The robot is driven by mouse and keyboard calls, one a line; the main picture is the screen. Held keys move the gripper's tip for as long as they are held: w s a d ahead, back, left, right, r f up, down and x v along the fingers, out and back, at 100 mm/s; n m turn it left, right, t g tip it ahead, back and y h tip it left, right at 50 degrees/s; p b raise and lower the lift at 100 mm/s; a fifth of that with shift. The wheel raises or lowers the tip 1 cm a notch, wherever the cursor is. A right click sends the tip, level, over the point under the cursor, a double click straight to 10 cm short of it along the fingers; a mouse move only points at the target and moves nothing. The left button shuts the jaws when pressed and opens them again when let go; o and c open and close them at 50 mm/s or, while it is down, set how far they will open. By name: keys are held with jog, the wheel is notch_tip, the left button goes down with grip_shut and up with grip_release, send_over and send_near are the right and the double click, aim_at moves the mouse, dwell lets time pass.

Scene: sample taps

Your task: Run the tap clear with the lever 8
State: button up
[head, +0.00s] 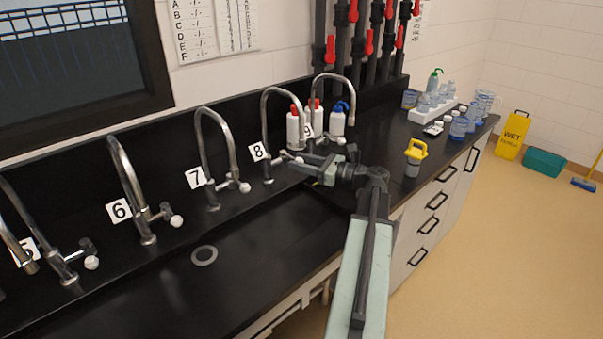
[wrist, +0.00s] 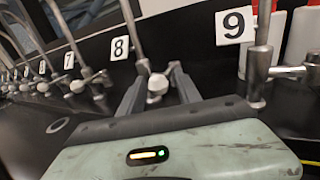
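Tap 8 (head: 266,120) is a tall chrome gooseneck at the back of the black bench, marked by a white plate "8" (head: 258,151). The plate also shows in the wrist view (wrist: 122,47). Its lever ends in a white ball knob (wrist: 157,84). My gripper (wrist: 158,78) is open, with one finger on each side of the knob and visible gaps beside it. In the head view my gripper (head: 298,163) reaches in from the right to this lever and partly hides it. I cannot see water at the spout.
Tap 7 (head: 226,135) stands left of tap 8, with tap 6 (head: 124,175) farther left. Tap 9 (wrist: 259,60) is close on the right. Wash bottles (head: 337,122) stand behind. The front bench is mostly clear.

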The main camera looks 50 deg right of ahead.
jog(key=v, duration=0.7)
dwell(0.5)
